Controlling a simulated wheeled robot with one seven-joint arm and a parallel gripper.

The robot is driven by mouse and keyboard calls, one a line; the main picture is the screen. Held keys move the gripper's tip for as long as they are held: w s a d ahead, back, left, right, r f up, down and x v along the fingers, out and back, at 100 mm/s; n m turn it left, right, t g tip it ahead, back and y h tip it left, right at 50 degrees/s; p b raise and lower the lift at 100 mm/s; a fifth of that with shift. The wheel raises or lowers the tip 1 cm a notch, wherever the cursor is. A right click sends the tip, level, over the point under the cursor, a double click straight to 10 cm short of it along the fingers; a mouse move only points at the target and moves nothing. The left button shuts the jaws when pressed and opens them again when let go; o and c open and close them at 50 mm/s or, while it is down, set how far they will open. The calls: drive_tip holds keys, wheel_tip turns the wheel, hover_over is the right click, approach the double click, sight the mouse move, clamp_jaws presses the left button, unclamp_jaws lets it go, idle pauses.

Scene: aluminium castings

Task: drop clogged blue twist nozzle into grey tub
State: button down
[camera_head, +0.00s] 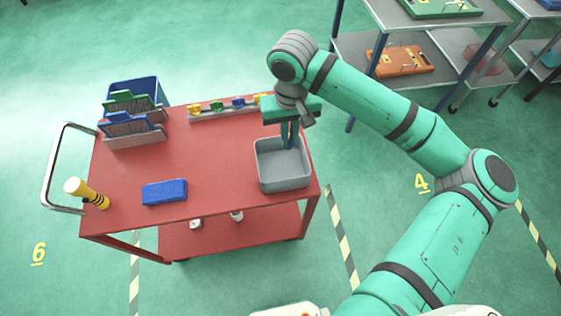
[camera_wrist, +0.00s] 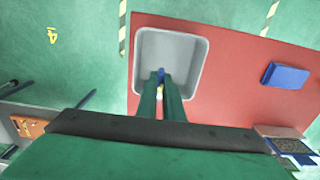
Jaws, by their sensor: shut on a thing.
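The grey tub (camera_head: 283,180) stands at the right end of the red cart top, open side up. It also shows in the wrist view (camera_wrist: 202,60), below my gripper. My gripper (camera_head: 289,141) points down over the tub's far part. In the wrist view its two green fingers (camera_wrist: 161,88) are close together, shut on a small blue piece, the blue twist nozzle (camera_wrist: 161,75). A bit of yellow shows between the fingers. The nozzle is mostly hidden by the fingers. I cannot tell its exact height above the tub floor. The visible tub floor looks empty.
A rack (camera_head: 225,111) with yellow, blue and green nozzles lies along the cart's back edge. Shelves with trays stand behind right.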

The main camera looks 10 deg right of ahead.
drive_tip(key=shift+f, duration=0.65)
drive_tip(key=c, duration=1.8)
unclamp_jaws()
wheel_tip(320, 180, up, 11)
drive_tip(key=shift+f, duration=0.1)
